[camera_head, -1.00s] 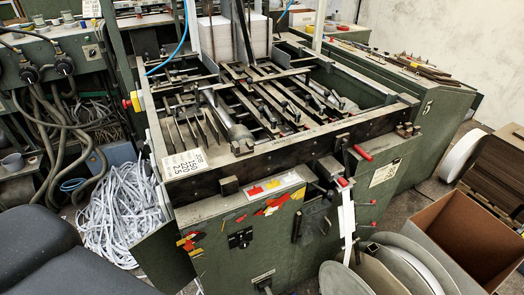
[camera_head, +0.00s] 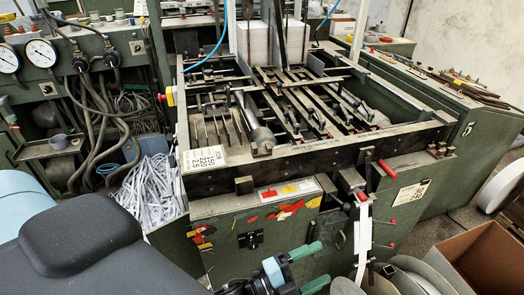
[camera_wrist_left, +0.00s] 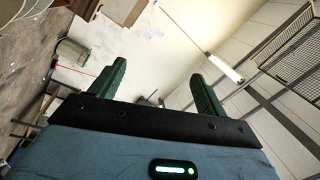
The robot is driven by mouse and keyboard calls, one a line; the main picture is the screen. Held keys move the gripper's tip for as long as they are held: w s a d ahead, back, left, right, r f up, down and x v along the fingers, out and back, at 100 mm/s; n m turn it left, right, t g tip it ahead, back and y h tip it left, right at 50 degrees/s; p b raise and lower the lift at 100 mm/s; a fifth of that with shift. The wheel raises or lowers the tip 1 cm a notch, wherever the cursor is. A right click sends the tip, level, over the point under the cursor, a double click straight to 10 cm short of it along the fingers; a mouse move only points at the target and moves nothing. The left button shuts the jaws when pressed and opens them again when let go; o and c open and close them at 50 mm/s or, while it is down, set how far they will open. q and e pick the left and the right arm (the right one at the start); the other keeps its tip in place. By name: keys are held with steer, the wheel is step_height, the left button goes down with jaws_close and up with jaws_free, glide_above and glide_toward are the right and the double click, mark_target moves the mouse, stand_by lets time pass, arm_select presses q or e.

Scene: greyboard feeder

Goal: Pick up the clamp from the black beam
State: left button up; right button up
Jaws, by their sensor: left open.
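The black beam (camera_head: 320,157) runs across the front top of the green machine. Several small dark clamp-like blocks sit along it: one near its left half (camera_head: 262,146), one low on its front side (camera_head: 244,185), and a pair at its right end (camera_head: 438,150). I cannot tell which is the clamp meant. My left gripper (camera_head: 312,267) is at the bottom of the head view, in front of the machine and apart from the beam. Its green fingers are spread and empty, as the left wrist view (camera_wrist_left: 155,70) also shows. My right gripper is not in view.
A cardboard box (camera_head: 490,258) and round grey discs (camera_head: 405,280) stand at the lower right. Red-tipped levers (camera_head: 387,168) stick out from the machine's front. A heap of paper strips (camera_head: 155,193) lies on the left. White paper stacks (camera_head: 257,45) stand behind.

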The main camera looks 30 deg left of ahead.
arm_select(q)
steer(key=w+d+r+m+g+h, duration=0.2)
steer(key=d+r+m+g+h, duration=0.4)
steer(key=m, duration=0.5)
step_height(320, 180, up, 12)
steer(key=m+g+y+b, duration=0.2)
steer(key=m+g+y, duration=0.6)
steer(key=m+y, duration=1.8)
glide_above(261, 150)
steer(key=s+d, duration=0.2)
steer(key=shift+w+a+r+m+h, duration=0.1)
steer(key=shift+m+h, duration=1.4)
steer(key=shift+h, duration=0.05)
steer(key=shift+w+a+r+m+h, duration=0.1)
steer(key=shift+m+h, duration=1.4)
steer(key=shift+h, duration=0.05)
steer(key=shift+p+x, duration=0.4)
steer(key=shift+x, duration=2.15)
steer(key=shift+w, duration=0.15)
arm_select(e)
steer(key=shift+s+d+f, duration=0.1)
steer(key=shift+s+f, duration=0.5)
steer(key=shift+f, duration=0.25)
arm_select(q)
steer(key=shift+c, duration=0.2)
